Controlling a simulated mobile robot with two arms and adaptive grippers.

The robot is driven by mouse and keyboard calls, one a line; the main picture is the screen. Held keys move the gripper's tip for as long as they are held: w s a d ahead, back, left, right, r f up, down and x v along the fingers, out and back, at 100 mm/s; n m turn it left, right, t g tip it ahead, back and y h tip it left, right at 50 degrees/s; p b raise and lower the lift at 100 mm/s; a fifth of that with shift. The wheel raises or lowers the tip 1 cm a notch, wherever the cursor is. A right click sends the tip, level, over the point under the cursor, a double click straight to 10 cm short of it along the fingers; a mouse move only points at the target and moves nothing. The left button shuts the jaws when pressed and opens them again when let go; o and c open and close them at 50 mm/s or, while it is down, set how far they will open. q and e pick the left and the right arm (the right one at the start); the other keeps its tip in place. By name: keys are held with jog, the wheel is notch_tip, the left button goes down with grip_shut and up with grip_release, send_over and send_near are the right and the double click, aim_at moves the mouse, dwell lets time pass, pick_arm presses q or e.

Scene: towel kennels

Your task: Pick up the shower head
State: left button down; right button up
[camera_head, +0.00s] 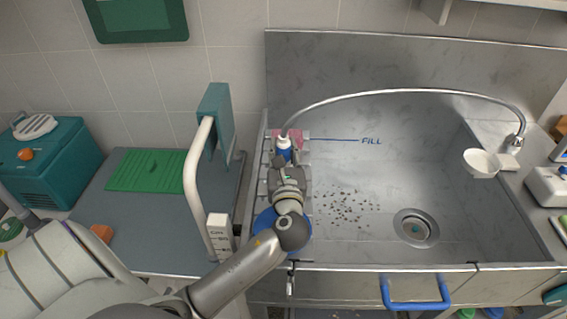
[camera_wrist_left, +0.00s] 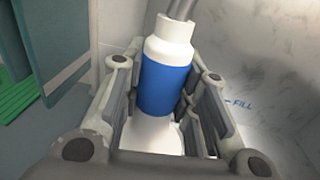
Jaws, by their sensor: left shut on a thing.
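The shower head (camera_head: 284,144) is a white and blue handle at the end of a metal hose, at the left side of the steel sink. In the left wrist view the shower head (camera_wrist_left: 167,85) sits between my finger pads, with its blue band gripped and its white collar beyond them. My left gripper (camera_head: 281,163) is shut on it; it also shows in the left wrist view (camera_wrist_left: 165,95). The lower white part is partly hidden by the gripper. My right gripper is not in view.
The hose (camera_head: 400,91) arches to a fitting (camera_head: 514,145) on the right. A white bowl (camera_head: 481,163) is at the sink's right edge. A white rail with a teal panel (camera_head: 216,115) stands left of my arm. The sink basin (camera_head: 370,165) is mostly clear, with dark specks and a drain.

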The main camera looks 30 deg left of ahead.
aim_at(282, 143)
pick_arm(q)
jog(key=shift+r, duration=0.15)
jog(key=shift+r, duration=0.25)
jog(key=r, duration=0.3)
jog(key=shift+s+r, duration=0.15)
jog(key=shift+s, duration=0.1)
jog(key=s+a+r+p, duration=0.3)
jog(key=s+r+p, duration=0.4)
jog(key=s, duration=0.6)
notch_tip(282, 143, up, 2)
jog(key=shift+a+r, duration=0.1)
jog(key=shift+a, duration=0.2)
